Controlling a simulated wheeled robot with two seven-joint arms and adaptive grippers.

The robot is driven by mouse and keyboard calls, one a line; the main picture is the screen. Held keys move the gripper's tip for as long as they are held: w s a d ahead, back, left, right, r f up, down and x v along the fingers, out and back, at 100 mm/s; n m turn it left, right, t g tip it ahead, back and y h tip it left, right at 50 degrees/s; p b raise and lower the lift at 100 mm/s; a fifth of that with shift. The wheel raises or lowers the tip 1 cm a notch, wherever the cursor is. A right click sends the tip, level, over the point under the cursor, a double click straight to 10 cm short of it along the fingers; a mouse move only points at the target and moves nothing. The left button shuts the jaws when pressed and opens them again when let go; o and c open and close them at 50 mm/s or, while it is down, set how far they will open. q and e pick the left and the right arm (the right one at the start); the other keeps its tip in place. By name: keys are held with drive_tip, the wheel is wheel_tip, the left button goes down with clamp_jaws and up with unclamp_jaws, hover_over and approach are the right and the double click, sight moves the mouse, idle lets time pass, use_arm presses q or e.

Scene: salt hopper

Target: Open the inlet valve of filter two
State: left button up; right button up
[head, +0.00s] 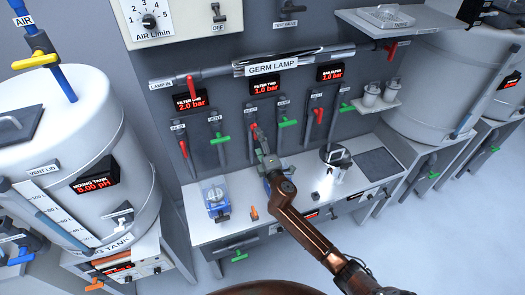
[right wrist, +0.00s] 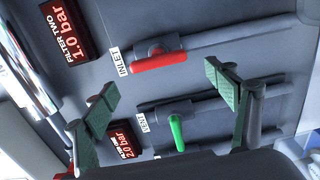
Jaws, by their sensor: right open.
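The inlet valve of filter two has a red handle (right wrist: 158,62) beside the INLET label, lying roughly along its grey pipe. The red handle also shows in the head view (head: 252,128), partly hidden by my gripper. The filter two display (head: 264,88) reads 1.0 bar; it also shows in the right wrist view (right wrist: 68,32). My right gripper (right wrist: 163,84) is open and empty, facing the panel with the red handle ahead between its fingers. No contact with the handle is visible. In the head view my right gripper (head: 261,138) is close to the handle. My left gripper is not in view.
The green vent handle (right wrist: 176,132) lies across the neighbouring pipe, close by. Filter one's red handle (head: 183,148) is to the left, another red handle (head: 319,114) to the right. The germ lamp (head: 272,64) runs above. A white bench (head: 205,232) stands below.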

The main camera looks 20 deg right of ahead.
drive_tip(key=s, duration=0.5)
drive_tip(key=shift+s+d, duration=0.1)
drive_tip(key=shift+s, duration=0.15)
